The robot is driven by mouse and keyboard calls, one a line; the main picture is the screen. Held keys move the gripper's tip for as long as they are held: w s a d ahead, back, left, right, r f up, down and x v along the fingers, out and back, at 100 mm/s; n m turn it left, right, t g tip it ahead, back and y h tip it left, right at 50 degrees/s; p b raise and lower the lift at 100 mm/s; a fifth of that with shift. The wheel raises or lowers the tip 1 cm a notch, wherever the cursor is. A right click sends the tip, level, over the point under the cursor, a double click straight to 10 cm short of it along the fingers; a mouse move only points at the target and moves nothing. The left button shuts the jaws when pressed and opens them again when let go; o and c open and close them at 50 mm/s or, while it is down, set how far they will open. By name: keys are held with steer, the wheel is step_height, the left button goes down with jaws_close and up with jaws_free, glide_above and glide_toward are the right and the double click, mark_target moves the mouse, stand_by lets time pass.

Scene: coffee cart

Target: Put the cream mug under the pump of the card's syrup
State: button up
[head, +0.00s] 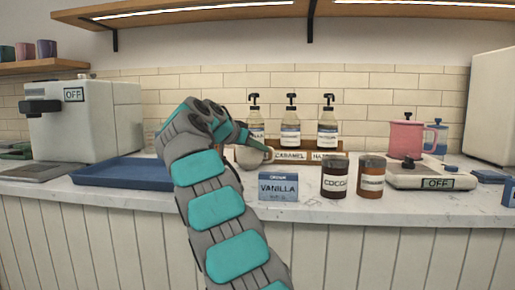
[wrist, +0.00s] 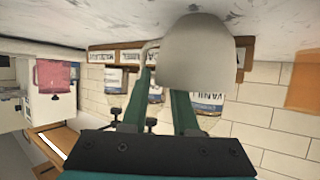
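The order card (head: 278,187) on the counter's front reads VANILLA. Three pump bottles stand in a wooden rack at the back; the left one, the vanilla syrup (head: 256,130), is partly hidden by my arm. Its VANILLA label shows in the upside-down wrist view (wrist: 207,98). The cream mug (head: 249,158) is in front of the rack's left end, partly covered by my gripper (head: 255,143). In the wrist view the mug (wrist: 198,55) is at my fingertips (wrist: 163,80), its handle beside one finger. The fingers are apart; whether they press on the mug is unclear.
Cocoa (head: 335,177) and brown (head: 371,177) jars stand right of the card. A blue tray (head: 120,175) lies left of my arm. The coffee machine (head: 75,120) is at left.

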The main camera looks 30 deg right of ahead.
steer(key=shift+o, duration=1.2)
steer(key=shift+r, duration=0.2)
steer(key=p+v, duration=0.1)
steer(key=v, duration=1.1)
steer(key=shift+p, duration=0.3)
steer(key=shift+s+a+f, duration=0.1)
steer(key=shift+f, duration=0.05)
